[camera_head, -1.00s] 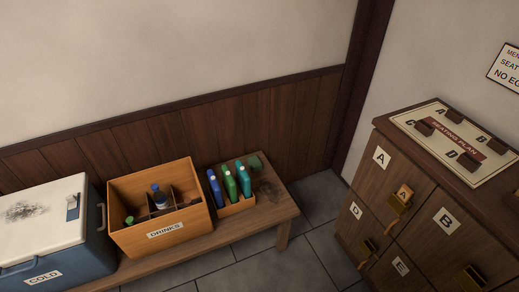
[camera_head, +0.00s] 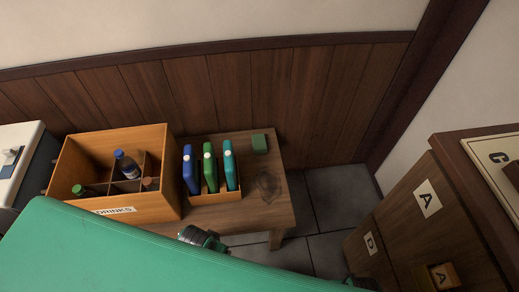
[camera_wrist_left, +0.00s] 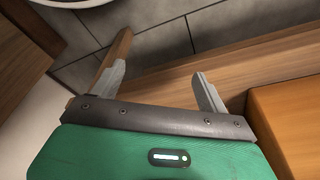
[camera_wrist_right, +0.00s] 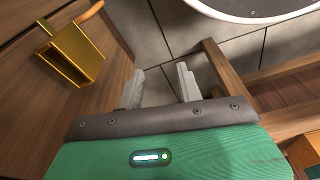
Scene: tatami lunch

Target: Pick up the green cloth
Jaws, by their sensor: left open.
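The green cloth (camera_head: 260,143) looks like a small folded block. My right gripper (camera_wrist_right: 160,88) is open and empty in the right wrist view, over floor tiles beside the locker. Neither gripper's fingers show clearly in the head view, and neither touches the cloth.
The drinks box (camera_head: 160,205) and the cooler (camera_head: 15,165) stand further left. Wooden lockers (camera_head: 410,235) with a brass handle (camera_wrist_right: 75,55) stand at the right. Bench right of the cloth is bare.

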